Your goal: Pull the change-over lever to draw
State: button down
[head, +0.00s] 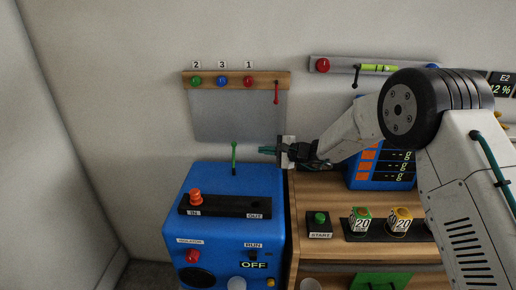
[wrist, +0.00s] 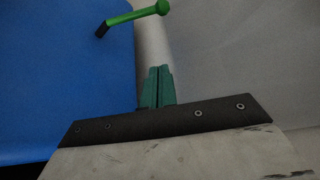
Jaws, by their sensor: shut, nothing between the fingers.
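A green lever (head: 234,157) with a round knob stands upright at the back of the blue machine's top. It also shows at the top of the wrist view (wrist: 135,17), slanting over the blue surface; no label on it is readable. My gripper (head: 265,150) is to the right of the lever in the head view, its teal fingers pointing left toward it, with a gap between. In the wrist view my gripper's fingers (wrist: 158,86) are together and empty, below the lever and not touching it.
The blue machine (head: 220,225) has a dark slot with a red-orange knob (head: 195,196) at IN. A wooden rail (head: 236,82) with coloured buttons and a red lever (head: 276,92) is on the wall. The wooden bench (head: 330,190) at right holds a start button and two labelled containers.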

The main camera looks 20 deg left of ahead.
aim_at(234, 156)
jog(key=x, duration=0.9)
jog(key=shift+s+a, duration=0.15)
jog(key=shift+s, duration=0.1)
jog(key=shift+s+r, duration=0.6)
jog(key=shift+s, duration=0.4)
jog(key=shift+s+r, duration=0.4)
jog(key=shift+s, duration=0.35)
